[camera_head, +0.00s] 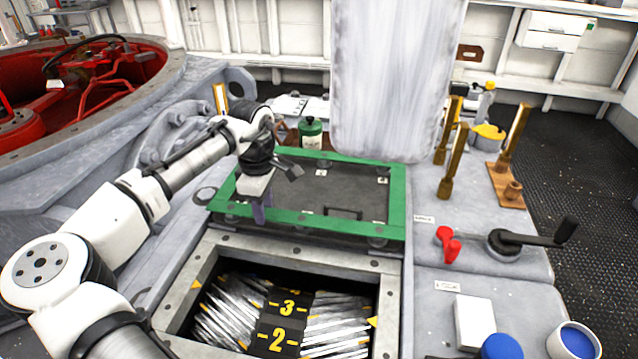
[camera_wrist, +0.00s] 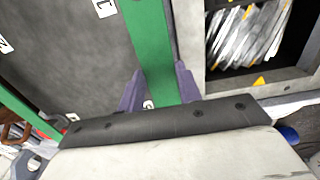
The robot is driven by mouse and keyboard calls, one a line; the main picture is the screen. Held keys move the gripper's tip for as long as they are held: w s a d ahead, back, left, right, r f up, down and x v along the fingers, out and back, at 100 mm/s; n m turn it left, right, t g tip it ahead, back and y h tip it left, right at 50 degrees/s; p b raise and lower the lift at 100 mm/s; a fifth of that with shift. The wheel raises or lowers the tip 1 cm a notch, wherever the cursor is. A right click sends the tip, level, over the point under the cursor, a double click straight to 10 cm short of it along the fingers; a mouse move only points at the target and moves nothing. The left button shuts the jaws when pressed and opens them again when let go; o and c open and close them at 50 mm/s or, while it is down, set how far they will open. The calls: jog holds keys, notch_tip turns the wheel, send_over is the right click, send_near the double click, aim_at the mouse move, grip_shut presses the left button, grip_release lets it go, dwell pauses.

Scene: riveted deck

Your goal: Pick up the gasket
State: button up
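The gasket, which I take to be the flat green rectangular frame (camera_head: 330,223), lies around a dark plate (camera_head: 345,185) in the middle of the head view. My gripper (camera_head: 262,213) points down at its front left part. In the wrist view one green side of the gasket (camera_wrist: 150,40) runs between the two purple fingers of my gripper (camera_wrist: 159,80). The fingers stand apart, one on each side of the strip. Whether they touch it cannot be told, and the wrist body hides the strip below them.
In front is a square opening with a metal rim (camera_head: 390,290) and numbered strips inside. A green bottle (camera_head: 311,133) stands behind the gasket. A pale hanging panel (camera_head: 392,75) rises at the back. A red handle (camera_head: 448,243) and black crank (camera_head: 535,238) are at right.

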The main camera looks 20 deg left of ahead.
notch_tip(320, 180, up, 8)
jog(key=p, duration=0.7)
jog(key=shift+p, duration=0.3)
jog(key=shift+a, duration=0.1)
